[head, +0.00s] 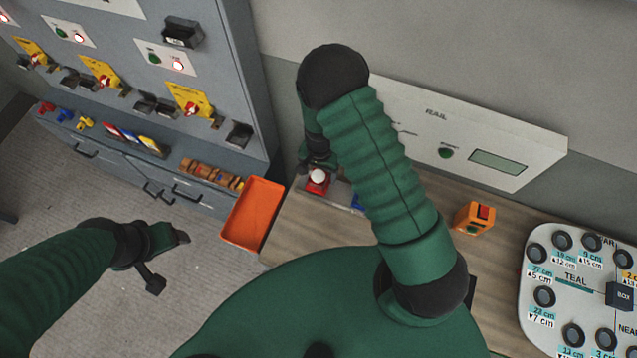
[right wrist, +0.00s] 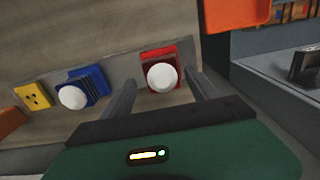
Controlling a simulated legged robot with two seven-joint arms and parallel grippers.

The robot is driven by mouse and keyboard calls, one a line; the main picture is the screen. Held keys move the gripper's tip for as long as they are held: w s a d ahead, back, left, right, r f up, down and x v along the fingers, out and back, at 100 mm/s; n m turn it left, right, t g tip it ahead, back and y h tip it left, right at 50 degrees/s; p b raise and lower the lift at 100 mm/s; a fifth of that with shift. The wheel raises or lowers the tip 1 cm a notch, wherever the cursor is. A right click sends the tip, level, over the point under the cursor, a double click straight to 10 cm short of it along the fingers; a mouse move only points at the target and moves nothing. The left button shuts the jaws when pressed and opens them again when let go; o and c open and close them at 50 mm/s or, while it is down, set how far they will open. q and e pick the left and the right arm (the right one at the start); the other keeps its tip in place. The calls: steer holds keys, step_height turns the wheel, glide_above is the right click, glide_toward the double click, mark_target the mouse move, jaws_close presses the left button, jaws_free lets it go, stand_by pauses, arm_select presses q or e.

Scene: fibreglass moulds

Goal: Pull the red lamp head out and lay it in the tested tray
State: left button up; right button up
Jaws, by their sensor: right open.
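The red lamp head, a white dome on a red square base, stands at the left end of the wooden bench in the head view (head: 317,181). It also shows in the right wrist view (right wrist: 162,76). My right gripper (right wrist: 163,88) is open, its fingers to either side of the lamp in that view; whether they touch it I cannot tell. An orange tray (head: 253,214) lies left of the bench end, with no readable label; its edge shows in the right wrist view (right wrist: 237,15). My left gripper (head: 170,261) is open and empty above the floor.
A blue lamp (right wrist: 95,84) and a yellow socket piece (right wrist: 33,96) sit beside the red lamp. A RAIL panel (head: 480,150) is on the wall behind. An orange box (head: 474,218) and a grey TEAL board (head: 560,258) are at right. A grey cabinet (head: 225,65) stands at left.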

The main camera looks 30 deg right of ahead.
mark_target(318, 175)
steer(key=f, duration=0.1)
steer(key=f+b, duration=0.1)
steer(key=f, duration=0.1)
steer(key=a+f+b, duration=0.1)
steer(key=shift+w+f, duration=0.15)
steer(key=shift+w, duration=0.1)
steer(key=shift+s+d, duration=0.15)
steer(key=shift+d, duration=0.35)
arm_select(q)
steer(key=x, duration=0.3)
steer(key=shift+s+f, duration=0.2)
steer(key=shift+s, duration=0.05)
steer(key=shift+a, duration=0.15)
arm_select(e)
steer(key=shift+a, duration=0.15)
arm_select(q)
steer(key=shift+w+a+f, duration=0.1)
steer(key=shift+w+a, duration=0.05)
steer(key=shift+a, duration=0.15)
arm_select(e)
steer(key=shift+w+a, duration=0.2)
steer(key=shift+a, duration=0.05)
arm_select(q)
steer(key=shift+d, duration=0.25)
arm_select(e)
steer(key=shift+s+d, duration=0.15)
steer(key=shift+d, duration=0.15)
steer(key=shift+c, duration=0.3)
